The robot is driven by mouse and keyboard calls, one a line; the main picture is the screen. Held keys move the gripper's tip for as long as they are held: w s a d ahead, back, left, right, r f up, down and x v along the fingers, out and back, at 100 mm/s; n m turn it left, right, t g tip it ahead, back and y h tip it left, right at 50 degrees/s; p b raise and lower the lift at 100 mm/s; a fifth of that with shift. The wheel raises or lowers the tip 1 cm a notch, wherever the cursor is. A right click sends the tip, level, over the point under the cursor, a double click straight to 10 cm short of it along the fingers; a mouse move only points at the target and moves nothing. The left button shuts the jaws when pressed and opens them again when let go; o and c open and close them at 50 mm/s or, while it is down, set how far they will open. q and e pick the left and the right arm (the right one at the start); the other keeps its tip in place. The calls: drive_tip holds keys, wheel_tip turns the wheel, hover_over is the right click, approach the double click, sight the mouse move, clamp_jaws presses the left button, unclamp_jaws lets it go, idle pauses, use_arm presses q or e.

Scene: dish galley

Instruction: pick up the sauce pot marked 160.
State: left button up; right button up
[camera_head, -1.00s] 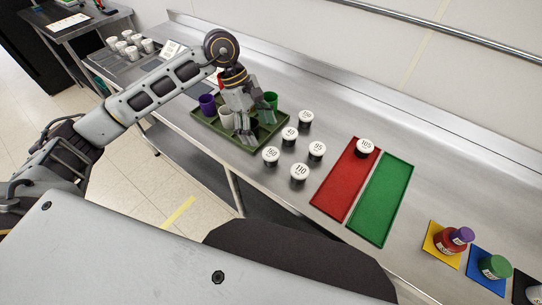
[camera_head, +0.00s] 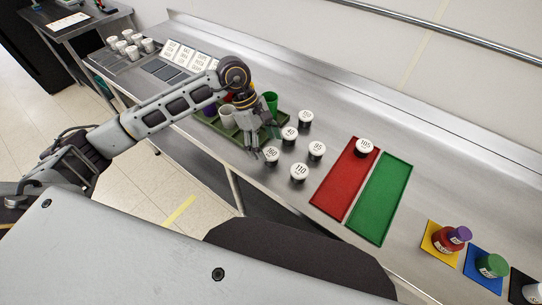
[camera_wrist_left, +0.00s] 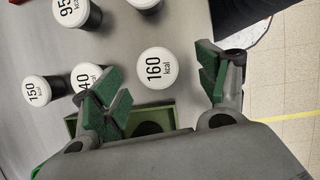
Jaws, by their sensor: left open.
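The sauce pot marked 160 (camera_head: 271,155) has a white lid and a dark body and stands upright on the steel counter. In the left wrist view its lid (camera_wrist_left: 157,68) reads "160 kcal" and lies between the two fingers. My left gripper (camera_head: 256,148) is beside the pot in the head view, just off the tray's near right corner. In the left wrist view my left gripper (camera_wrist_left: 165,85) is open, with green pads on either side of the pot and no clear contact. The right gripper is not in view.
Close by stand pots marked 40 (camera_head: 290,133), 95 (camera_head: 317,150), 110 (camera_head: 299,171) and 150 (camera_head: 305,117). A pot marked 105 (camera_head: 366,146) sits on the red mat (camera_head: 338,190), beside the green mat (camera_head: 381,200). The green tray (camera_head: 284,128) holds cups.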

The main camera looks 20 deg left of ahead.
sight(271, 153)
use_arm(q)
drive_tip(key=x, duration=0.1)
drive_tip(key=p+x, duration=0.1)
drive_tip(key=x, duration=0.1)
drive_tip(key=shift+w+d+f, duration=0.1)
drive_tip(key=shift+w+f, duration=0.15)
drive_tip(key=shift+d+f, duration=0.15)
drive_tip(key=shift+f, duration=0.45)
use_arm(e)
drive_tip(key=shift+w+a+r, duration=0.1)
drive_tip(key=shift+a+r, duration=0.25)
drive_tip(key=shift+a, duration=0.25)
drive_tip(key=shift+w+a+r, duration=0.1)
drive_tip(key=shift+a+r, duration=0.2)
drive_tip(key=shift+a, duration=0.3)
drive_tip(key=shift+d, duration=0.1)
use_arm(q)
drive_tip(key=shift+c, duration=0.2)
drive_tip(key=c, duration=1.1)
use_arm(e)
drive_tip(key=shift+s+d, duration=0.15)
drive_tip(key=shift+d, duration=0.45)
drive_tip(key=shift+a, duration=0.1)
